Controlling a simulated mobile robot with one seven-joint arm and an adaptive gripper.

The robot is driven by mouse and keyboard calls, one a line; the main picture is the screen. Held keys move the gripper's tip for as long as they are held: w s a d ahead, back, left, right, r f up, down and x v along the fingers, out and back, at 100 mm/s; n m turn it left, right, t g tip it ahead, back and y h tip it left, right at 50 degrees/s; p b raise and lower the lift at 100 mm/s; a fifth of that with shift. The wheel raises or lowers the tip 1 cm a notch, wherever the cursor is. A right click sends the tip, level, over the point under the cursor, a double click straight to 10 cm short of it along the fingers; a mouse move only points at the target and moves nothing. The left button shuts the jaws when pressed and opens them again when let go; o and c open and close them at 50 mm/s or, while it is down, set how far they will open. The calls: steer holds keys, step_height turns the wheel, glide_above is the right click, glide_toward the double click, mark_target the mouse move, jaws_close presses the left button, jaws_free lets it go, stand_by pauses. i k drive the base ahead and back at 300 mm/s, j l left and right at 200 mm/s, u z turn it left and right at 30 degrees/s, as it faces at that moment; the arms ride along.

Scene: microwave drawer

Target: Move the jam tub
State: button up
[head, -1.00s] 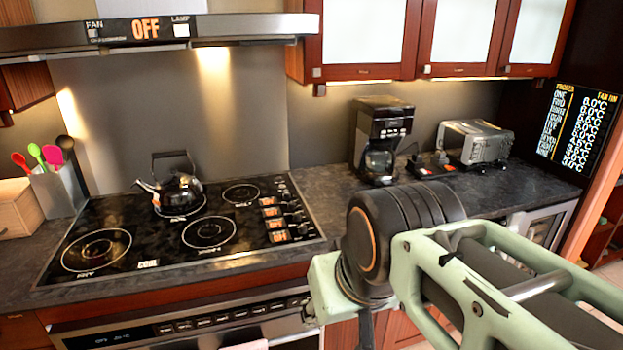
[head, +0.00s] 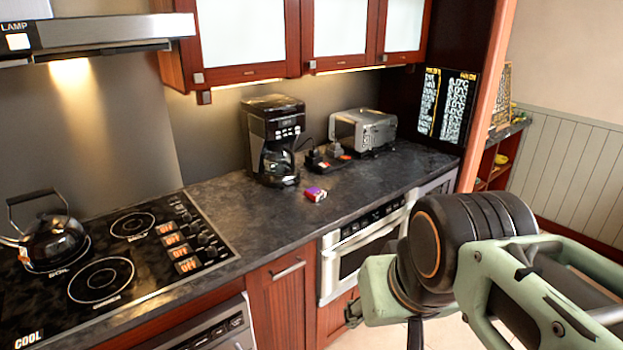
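A small purple, red and white packet-like item (head: 315,194) lies on the dark countertop, in front of and to the right of the coffee maker. It may be the jam tub, but it is too small to tell for sure. Nothing touches it. My green and black arm fills the lower right of the head view, to the right of this item and nearer the camera. The fingers of my gripper do not show.
The coffee maker (head: 272,140) and toaster oven (head: 362,130) stand at the back of the counter (head: 240,215). Dark small items (head: 328,158) lie between them. The cooktop (head: 120,250) with a kettle (head: 50,238) is at left. The microwave drawer (head: 362,247) is shut below the counter.

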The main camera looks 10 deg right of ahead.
mark_target(314, 193)
steer(key=i+l+u, duration=0.1)
steer(key=i+l, duration=0.3)
steer(key=i, duration=0.25)
steer(key=i+l+u, duration=0.1)
steer(key=i+l, duration=0.35)
steer(key=i, duration=0.2)
steer(key=i+l+u, duration=0.1)
steer(key=i+l, duration=0.65)
steer(key=i+l+u, duration=0.1)
steer(key=l, duration=0.35)
steer(key=j, duration=0.25)
steer(key=i+j+z, duration=0.1)
steer(key=j, duration=0.2)
